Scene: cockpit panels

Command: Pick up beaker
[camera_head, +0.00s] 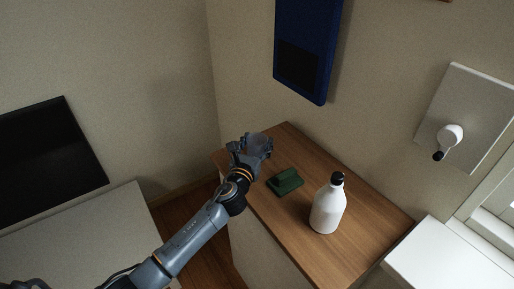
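My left arm reaches in from the bottom left, and its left gripper (258,148) is at the far left corner of the wooden counter. A greyish, see-through shape that looks like the beaker (256,140) shows between and behind the fingers. The fingers are around or right beside it and hide much of it. I cannot tell whether they are closed on it, or whether it rests on the counter. My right gripper is not in view.
On the wooden counter (295,245), a dark green block-like object (286,181) lies just right of the gripper. A white bottle with a black cap (327,209) stands farther right. A blue panel (308,45) and a lever plate (470,110) are on the wall.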

